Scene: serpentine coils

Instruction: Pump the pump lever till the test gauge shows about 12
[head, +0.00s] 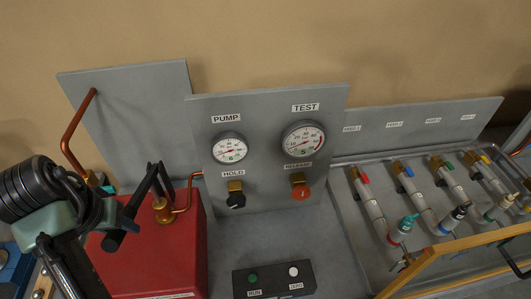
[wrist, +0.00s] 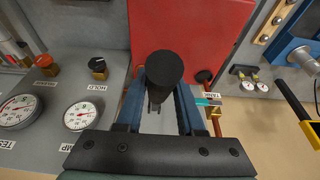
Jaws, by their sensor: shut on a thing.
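The pump lever (head: 146,187) rises from the red pump box (head: 185,262); its dark handle end (wrist: 164,70) lies between my blue fingers in the wrist view. My gripper (wrist: 158,108) is shut on the lever handle, above the left part of the box. The test gauge (head: 303,139) is on the grey panel, right of the pump gauge (head: 229,148). The test gauge has a red needle and a small green figure that looks like 5; the pump gauge's figure looks like 6. Both figures are too small to be sure.
Below the gauges are a black HOLD knob (head: 236,199) and a red knob (head: 301,191). A dark button box (head: 272,280) stands in front. A copper pipe (head: 76,125) rises at left.

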